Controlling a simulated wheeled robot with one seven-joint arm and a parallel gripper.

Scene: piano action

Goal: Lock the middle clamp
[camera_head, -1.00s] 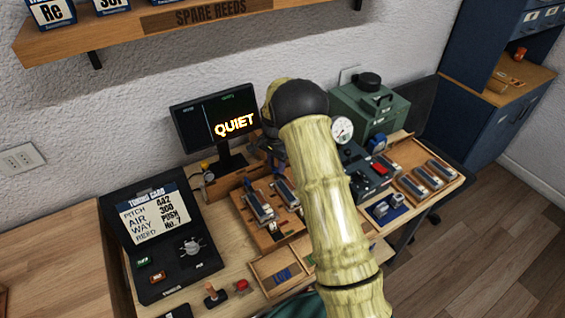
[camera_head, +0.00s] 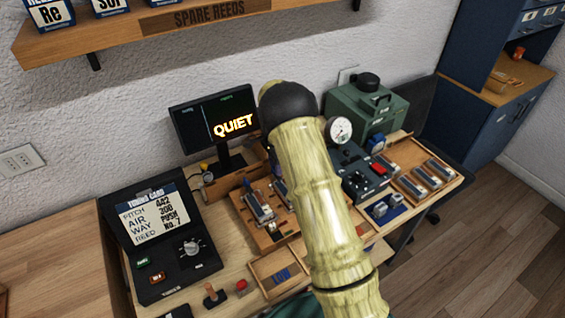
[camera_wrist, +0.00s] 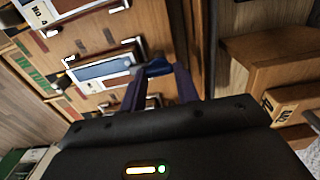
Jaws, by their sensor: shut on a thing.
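In the wrist view my gripper (camera_wrist: 158,82) has its two dark fingers close around a small blue piece (camera_wrist: 158,68), which looks like the clamp's lever end. It sits at the right end of the middle reed plate (camera_wrist: 100,70), a silver and blue plate with a brown part in a wooden rack. Another plate (camera_wrist: 60,10) lies above it, and a third (camera_wrist: 148,104) is partly hidden behind the fingers. In the head view the wooden rack (camera_head: 272,233) shows one plate (camera_head: 259,206) clearly; my arm hides the gripper and much of the rest.
A monitor (camera_head: 215,120) reading QUIET stands behind the rack. A tuning card case (camera_head: 155,235) is at left. A pressure gauge (camera_head: 340,129), a green box (camera_head: 365,108) and a tray of spare plates (camera_head: 432,172) are at right. A wooden block (camera_wrist: 260,75) stands right of my gripper.

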